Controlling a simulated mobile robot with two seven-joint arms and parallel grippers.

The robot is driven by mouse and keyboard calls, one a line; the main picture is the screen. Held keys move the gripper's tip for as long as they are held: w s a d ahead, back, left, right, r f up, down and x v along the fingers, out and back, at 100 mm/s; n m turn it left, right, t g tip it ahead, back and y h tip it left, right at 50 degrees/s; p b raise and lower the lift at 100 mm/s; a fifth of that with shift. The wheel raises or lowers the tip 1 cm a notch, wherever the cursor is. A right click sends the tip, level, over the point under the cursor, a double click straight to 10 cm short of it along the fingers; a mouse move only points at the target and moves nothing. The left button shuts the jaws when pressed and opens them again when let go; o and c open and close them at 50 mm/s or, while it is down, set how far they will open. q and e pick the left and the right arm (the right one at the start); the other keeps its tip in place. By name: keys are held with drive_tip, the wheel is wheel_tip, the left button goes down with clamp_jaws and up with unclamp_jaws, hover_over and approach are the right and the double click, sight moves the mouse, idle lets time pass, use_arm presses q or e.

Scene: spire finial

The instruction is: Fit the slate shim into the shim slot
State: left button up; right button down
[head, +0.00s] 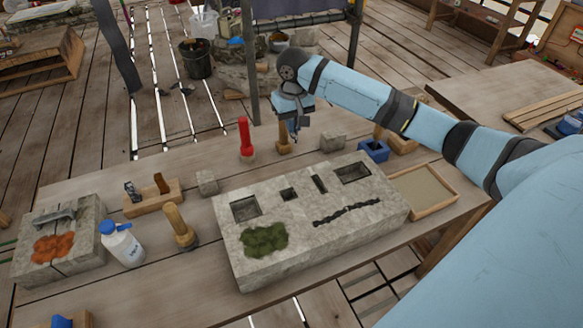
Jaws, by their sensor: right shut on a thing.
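My right gripper (295,126) hangs above the far side of the bench, pointing down, beyond the stone block. It is shut on a small, thin, dark grey piece, which looks like the slate shim; the fingers hide most of it. The stone block (320,240) lies on the bench with several recesses in its top. The narrow dark slot (319,184) near its back edge looks like the shim slot and appears empty. The held piece is clear of the block. My left gripper is not in view.
A red-handled tool (245,137) and a wooden-handled tool (283,139) stand near the gripper. A small grey block (333,140), blue box (373,151) and shallow tray (424,190) are to the right. A wooden rack (153,200), white bottle (122,244) and another wooden tool (180,228) stand left.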

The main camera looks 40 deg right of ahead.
wheel_tip(320, 180, down, 15)
drive_tip(key=shift+d+r, duration=0.1)
idle(0.3)
drive_tip(key=c, duration=1.3)
unclamp_jaws()
drive_tip(key=shift+o, duration=0.2)
